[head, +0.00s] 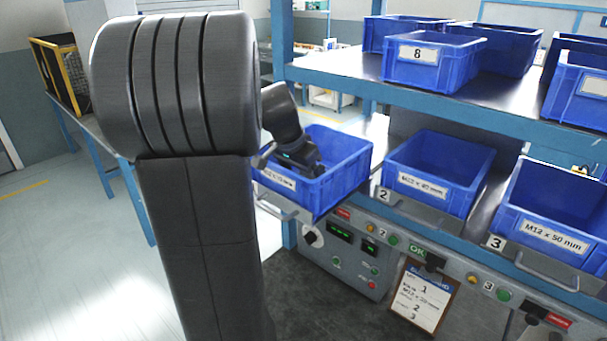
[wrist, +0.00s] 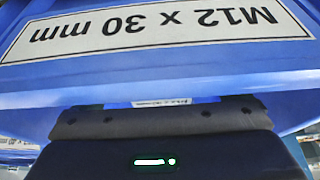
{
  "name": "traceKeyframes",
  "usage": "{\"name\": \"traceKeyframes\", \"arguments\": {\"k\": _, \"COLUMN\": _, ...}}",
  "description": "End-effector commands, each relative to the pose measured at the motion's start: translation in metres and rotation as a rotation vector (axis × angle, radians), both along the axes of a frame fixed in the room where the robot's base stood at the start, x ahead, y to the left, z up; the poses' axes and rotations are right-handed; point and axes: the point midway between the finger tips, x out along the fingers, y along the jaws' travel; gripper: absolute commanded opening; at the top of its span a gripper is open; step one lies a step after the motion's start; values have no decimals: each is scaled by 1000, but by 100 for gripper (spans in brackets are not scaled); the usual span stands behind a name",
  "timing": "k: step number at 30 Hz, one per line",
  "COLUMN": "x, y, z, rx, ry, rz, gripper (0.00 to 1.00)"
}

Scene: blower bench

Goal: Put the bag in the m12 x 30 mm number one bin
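The M12 x 30 mm number one bin (head: 343,177) is a blue open-topped bin at the left end of the lower shelf. Its front label is partly hidden by my arm in the head view. In the wrist view the M12 x 30 mm label (wrist: 160,30) shows large and upside down on the blue wall. My gripper (head: 312,168) is dark and reaches down at the bin's opening. It also shows in the wrist view (wrist: 155,122) as a dark body close to the bin. Its fingertips cannot be made out. No bag can be made out in either view.
The M12 x 40 mm bin (head: 436,170) and the M12 x 50 mm bin (head: 550,212) stand to the right. An upper shelf (head: 470,103) with more blue bins overhangs behind. A control panel (head: 345,252) and a clipboard (head: 420,297) sit below. Open floor lies at left.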

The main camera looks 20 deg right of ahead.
Motion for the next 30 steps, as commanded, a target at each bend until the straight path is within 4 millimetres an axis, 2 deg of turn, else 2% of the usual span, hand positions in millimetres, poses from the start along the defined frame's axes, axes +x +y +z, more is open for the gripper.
{"name": "traceKeyframes", "arguments": {"k": 8, "x": -1, "y": 3, "z": 11, "rx": -1, "ry": -3, "rz": 1, "gripper": 96}}
{"name": "traceKeyframes", "arguments": {"k": 21, "x": -18, "y": 32, "z": 94, "rx": -1, "ry": -4, "rz": 2, "gripper": 96}}
{"name": "traceKeyframes", "arguments": {"k": 25, "x": -21, "y": 37, "z": 108, "rx": -1, "ry": -3, "rz": 1, "gripper": 96}}
{"name": "traceKeyframes", "arguments": {"k": 30, "x": -23, "y": 39, "z": 114, "rx": 0, "ry": 1, "rz": 0, "gripper": 96}}
